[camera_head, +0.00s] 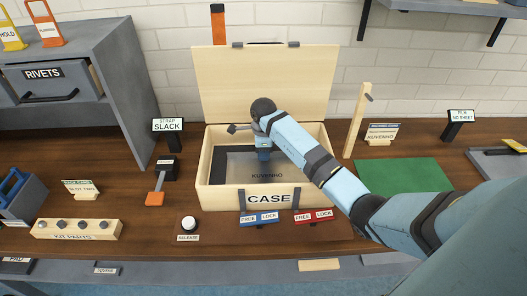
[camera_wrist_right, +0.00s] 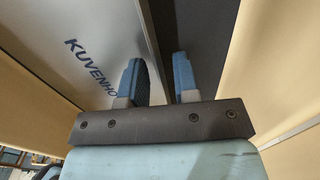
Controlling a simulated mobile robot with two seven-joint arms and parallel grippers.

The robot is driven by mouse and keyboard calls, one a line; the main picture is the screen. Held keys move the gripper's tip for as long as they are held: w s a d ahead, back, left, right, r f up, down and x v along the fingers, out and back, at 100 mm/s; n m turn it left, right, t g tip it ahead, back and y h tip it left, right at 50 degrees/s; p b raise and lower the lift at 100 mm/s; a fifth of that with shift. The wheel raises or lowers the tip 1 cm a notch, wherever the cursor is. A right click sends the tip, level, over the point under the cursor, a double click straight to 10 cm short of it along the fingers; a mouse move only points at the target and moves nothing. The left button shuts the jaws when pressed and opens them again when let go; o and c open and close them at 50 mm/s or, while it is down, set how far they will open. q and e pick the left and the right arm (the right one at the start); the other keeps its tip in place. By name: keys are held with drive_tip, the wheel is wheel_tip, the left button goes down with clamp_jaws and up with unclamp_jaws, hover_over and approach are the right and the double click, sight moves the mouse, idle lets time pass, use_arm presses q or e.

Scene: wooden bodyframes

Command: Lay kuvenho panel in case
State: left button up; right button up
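The open wooden case (camera_head: 221,197) stands on the brown bench, lid up at the back. The grey panel marked KUVENHO (camera_head: 240,170) is inside it, seemingly flat, with a dark area along its left and back. My right gripper (camera_head: 264,154) reaches down into the case at the panel's back edge. In the right wrist view the gripper (camera_wrist_right: 159,78) shows two blue fingers with a visible gap, close to the border between the panel (camera_wrist_right: 95,40) and a dark surface. Contact with the panel cannot be told. My left gripper is out of view.
The raised lid (camera_head: 265,80) stands behind my right arm. Blue (camera_head: 258,218) and red (camera_head: 313,216) FREE/LOCK labels sit at the case's front, with a white release button (camera_head: 189,223) to the left.

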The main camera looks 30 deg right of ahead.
drive_tip(key=shift+r, duration=0.2)
wheel_tip(320, 180, up, 12)
drive_tip(key=shift+b, duration=0.35)
idle(0.5)
